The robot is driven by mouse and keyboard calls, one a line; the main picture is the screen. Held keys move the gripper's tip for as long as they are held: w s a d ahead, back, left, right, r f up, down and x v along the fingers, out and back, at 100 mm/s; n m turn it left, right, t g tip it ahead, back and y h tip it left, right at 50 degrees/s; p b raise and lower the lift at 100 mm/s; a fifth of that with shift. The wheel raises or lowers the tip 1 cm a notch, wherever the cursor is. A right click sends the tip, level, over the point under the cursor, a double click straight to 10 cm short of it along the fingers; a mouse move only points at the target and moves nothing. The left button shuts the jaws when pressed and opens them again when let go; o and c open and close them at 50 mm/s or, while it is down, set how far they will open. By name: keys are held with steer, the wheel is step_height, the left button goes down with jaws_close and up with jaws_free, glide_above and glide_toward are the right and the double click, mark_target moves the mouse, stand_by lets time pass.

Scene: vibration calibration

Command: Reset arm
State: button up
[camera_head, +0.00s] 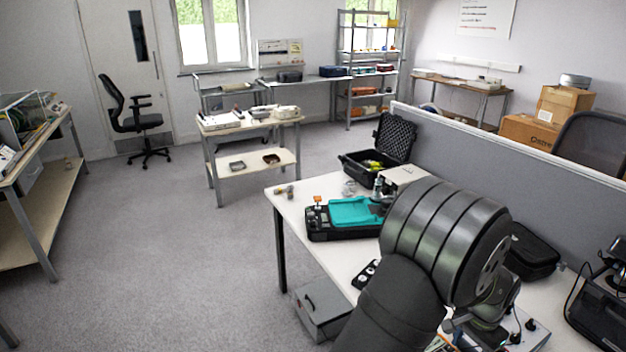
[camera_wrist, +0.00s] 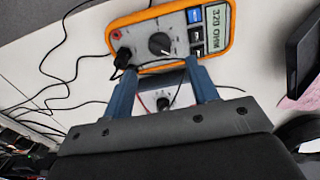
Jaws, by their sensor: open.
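My gripper (camera_wrist: 161,68) is open in the wrist view, its two blue fingers apart with nothing held between them. An orange multimeter (camera_wrist: 170,32) reading "320 OHM" lies just beyond the fingertips; I cannot tell whether they touch it. A white unit with a dark knob (camera_wrist: 163,102) shows in the gap between the fingers. In the head view my bent dark arm reaches over the right part of the white table (camera_head: 325,262) and largely hides my gripper and what lies under it.
Black cables (camera_wrist: 62,62) run left from the multimeter. A black case with a teal top (camera_head: 352,212), an open black case (camera_head: 388,140) and a closed black case (camera_head: 532,252) are on the table. A grey partition (camera_head: 480,155) bounds its back. Open floor lies left.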

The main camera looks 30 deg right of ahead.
step_height(320, 180, up, 7)
stand_by(0.3)
steer(key=shift+o, duration=0.5)
steer(key=o, duration=0.9)
steer(key=w+a+r+n, duration=0.25)
steer(key=r+n, duration=0.25)
steer(key=n, duration=0.4)
steer(key=w+a+r+n, duration=0.1)
steer(key=w+r+n, duration=0.3)
steer(key=n, duration=0.5)
steer(key=f, duration=0.6)
steer(key=s+f, duration=0.1)
steer(key=f, duration=0.2)
steer(key=shift+d, duration=0.2)
step_height(320, 180, up, 10)
